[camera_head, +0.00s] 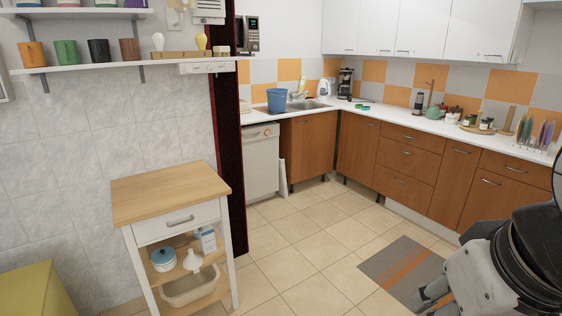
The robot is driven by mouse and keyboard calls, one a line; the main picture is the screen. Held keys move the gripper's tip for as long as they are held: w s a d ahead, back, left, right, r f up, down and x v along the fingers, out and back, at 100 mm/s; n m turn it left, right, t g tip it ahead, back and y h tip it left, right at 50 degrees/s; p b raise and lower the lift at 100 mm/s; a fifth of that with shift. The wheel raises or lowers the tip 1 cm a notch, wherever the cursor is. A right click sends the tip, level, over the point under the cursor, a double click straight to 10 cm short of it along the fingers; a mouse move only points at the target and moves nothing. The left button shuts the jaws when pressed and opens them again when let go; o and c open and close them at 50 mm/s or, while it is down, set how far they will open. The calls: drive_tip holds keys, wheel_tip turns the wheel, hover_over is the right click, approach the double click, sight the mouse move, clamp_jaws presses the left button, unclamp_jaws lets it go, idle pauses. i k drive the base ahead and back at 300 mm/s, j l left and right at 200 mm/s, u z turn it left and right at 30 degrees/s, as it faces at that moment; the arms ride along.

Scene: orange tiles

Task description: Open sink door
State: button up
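The brown sink cabinet door (308,148) is at the far corner of the kitchen, under the counter that holds the metal sink (308,104). The door looks closed. A small handle seems to be near its top, but it is too small to make out well. My gripper (430,294) is at the lower right of the view, over the floor near the striped mat, far from the door and touching nothing that I can see. Its fingertips are small and partly cut off by the frame's edge, so their opening is unclear.
A wooden-topped trolley (170,191) stands at the left beside a dark red post (227,150). A white dishwasher (262,160) is left of the sink cabinet. Brown drawers (406,158) line the right. A grey-orange mat (402,270) lies on the otherwise clear tiled floor.

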sight(314, 135)
drive_tip(key=i, duration=4.55)
drive_tip(key=i+u, duration=0.2)
drive_tip(key=i, duration=0.3)
drive_tip(key=i+l+u, duration=0.25)
drive_tip(key=i, duration=0.25)
